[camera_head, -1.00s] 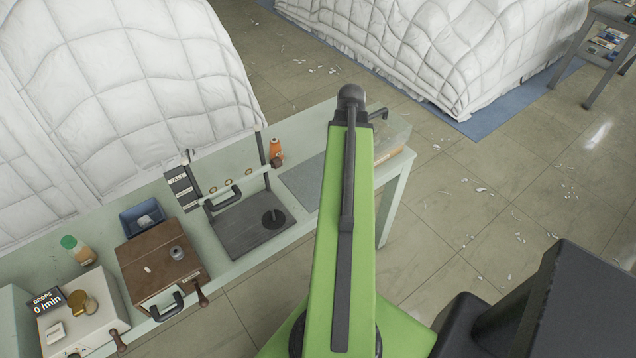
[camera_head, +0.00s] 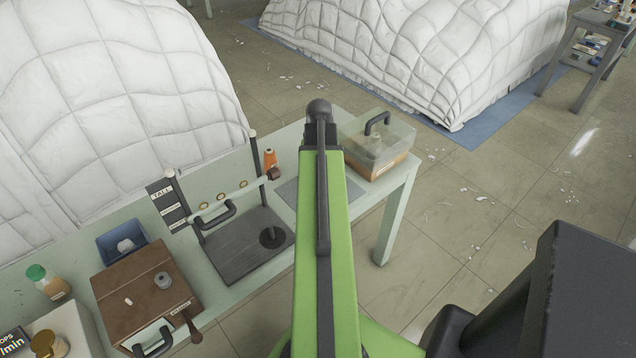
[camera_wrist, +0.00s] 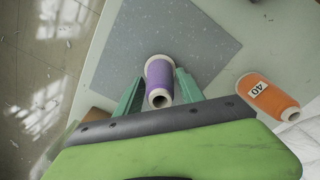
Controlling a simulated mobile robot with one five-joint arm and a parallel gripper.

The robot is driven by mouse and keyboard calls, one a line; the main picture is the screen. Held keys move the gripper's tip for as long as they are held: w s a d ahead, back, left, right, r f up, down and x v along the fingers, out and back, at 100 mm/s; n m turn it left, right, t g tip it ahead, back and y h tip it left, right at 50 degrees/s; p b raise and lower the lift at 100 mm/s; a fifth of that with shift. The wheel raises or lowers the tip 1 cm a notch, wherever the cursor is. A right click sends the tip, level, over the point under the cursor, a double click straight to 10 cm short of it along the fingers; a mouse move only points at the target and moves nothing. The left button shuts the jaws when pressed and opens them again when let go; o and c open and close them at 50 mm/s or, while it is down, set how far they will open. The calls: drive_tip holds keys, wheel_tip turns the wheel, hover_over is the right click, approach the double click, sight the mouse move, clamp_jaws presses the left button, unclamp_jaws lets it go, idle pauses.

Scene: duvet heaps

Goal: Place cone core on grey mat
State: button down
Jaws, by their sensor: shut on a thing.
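In the wrist view my gripper (camera_wrist: 158,91) is shut on a purple cone (camera_wrist: 159,77) with a pale rim and a dark hole in its near end. The grey mat (camera_wrist: 130,42) lies under and beyond the cone. I cannot tell whether the cone touches it. In the head view part of the grey mat (camera_head: 300,190) shows on the pale green bench. My arm covers the rest of it, and my gripper and the purple cone are hidden there.
An orange cone marked 40 (camera_wrist: 267,95) is beside the mat, also in the head view (camera_head: 270,164). A clear lidded box (camera_head: 372,160) stands right of the mat. A dark board with a post frame (camera_head: 240,250) and a brown box (camera_head: 145,300) are left.

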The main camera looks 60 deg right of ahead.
drive_tip(key=shift+f, duration=0.45)
drive_tip(key=c, duration=0.7)
unclamp_jaws()
drive_tip(key=shift+s, duration=0.1)
drive_tip(key=shift+r, duration=0.1)
wheel_tip(320, 180, up, 12)
drive_tip(key=p, duration=1.2)
drive_tip(key=shift+r, duration=0.1)
